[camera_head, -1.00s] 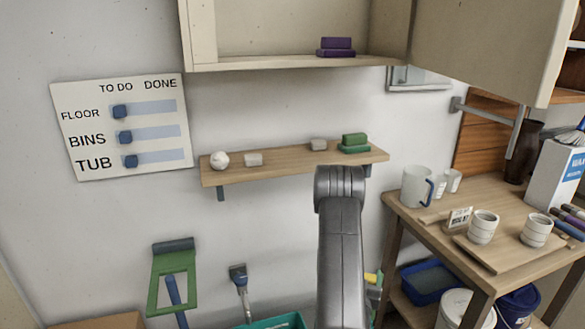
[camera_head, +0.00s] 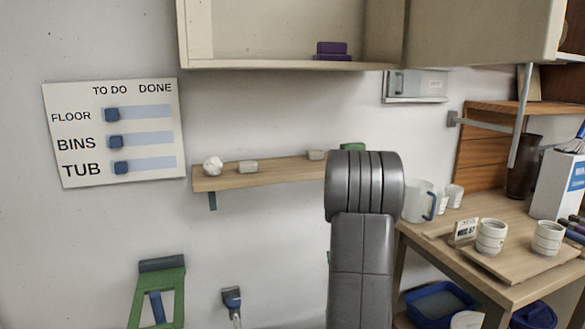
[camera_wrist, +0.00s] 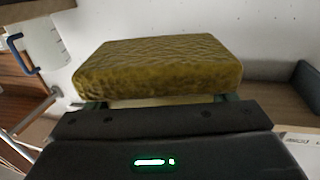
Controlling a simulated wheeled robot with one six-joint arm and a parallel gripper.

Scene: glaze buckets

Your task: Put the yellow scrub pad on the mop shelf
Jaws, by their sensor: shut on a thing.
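The yellow scrub pad (camera_wrist: 158,68) is in the wrist view, a thick block with a rough yellow-brown face. My gripper (camera_wrist: 157,102) is shut on it, with the greenish fingertips at its lower edge. In the head view my own arm stands in front of the right end of a wooden wall shelf (camera_head: 232,179) and hides the gripper and pad. I cannot tell from any label which shelf is the mop shelf.
The wall shelf holds a white ball (camera_head: 212,166), pale blocks (camera_head: 248,167) and a partly hidden green block (camera_head: 352,147). Purple blocks (camera_head: 331,50) sit in the open cupboard (camera_head: 280,66) above. A cluttered table (camera_head: 520,292) with mugs stands at right.

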